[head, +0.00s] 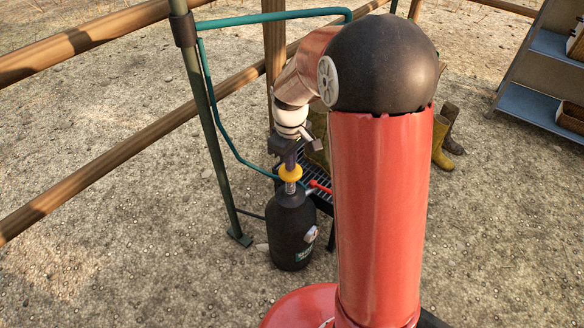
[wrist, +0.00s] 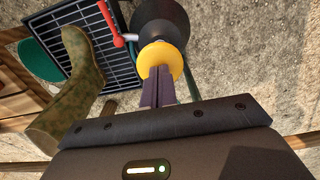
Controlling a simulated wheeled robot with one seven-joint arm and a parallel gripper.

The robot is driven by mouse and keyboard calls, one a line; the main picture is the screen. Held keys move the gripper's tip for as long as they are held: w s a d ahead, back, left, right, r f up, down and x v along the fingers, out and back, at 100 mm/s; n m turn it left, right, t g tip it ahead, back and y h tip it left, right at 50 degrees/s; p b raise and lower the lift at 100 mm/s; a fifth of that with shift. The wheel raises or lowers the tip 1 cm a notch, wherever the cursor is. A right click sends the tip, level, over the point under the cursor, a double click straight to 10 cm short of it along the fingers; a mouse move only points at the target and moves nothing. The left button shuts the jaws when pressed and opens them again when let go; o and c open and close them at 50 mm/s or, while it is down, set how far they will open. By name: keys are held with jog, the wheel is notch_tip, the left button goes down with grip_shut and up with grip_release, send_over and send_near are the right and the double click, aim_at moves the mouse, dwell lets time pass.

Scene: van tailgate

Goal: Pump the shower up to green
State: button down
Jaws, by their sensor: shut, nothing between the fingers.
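The shower's black pressure bottle (head: 291,232) stands upright on the gravel, with a yellow pump knob (head: 290,172) on a short pale shaft above it. A small round gauge (head: 311,234) sits on its right side, too small and angled to read. My gripper (head: 290,166) points down right over the knob, shut and empty. In the wrist view its closed fingertips (wrist: 158,72) meet or nearly meet the yellow knob (wrist: 165,57); I cannot tell if they touch. The bottle (wrist: 163,17) is partly hidden behind the knob there.
A red lever (wrist: 112,24) lies over a black grate (wrist: 97,52) beside the bottle. A green pole (head: 213,130) with a teal hose (head: 218,143) rises at left by the wooden fence. Yellow boots (head: 440,142) and shelves (head: 535,75) are at right.

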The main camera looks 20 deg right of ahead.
aim_at(290, 174)
jog(key=shift+f, duration=0.1)
dwell(0.4)
jog(key=shift+f+b, duration=1.75)
jog(key=shift+f, duration=0.7)
jog(key=shift+r+p, duration=1.95)
jog(key=shift+r, duration=0.6)
jog(key=shift+r+p, duration=2.15)
jog(key=shift+r, duration=0.9)
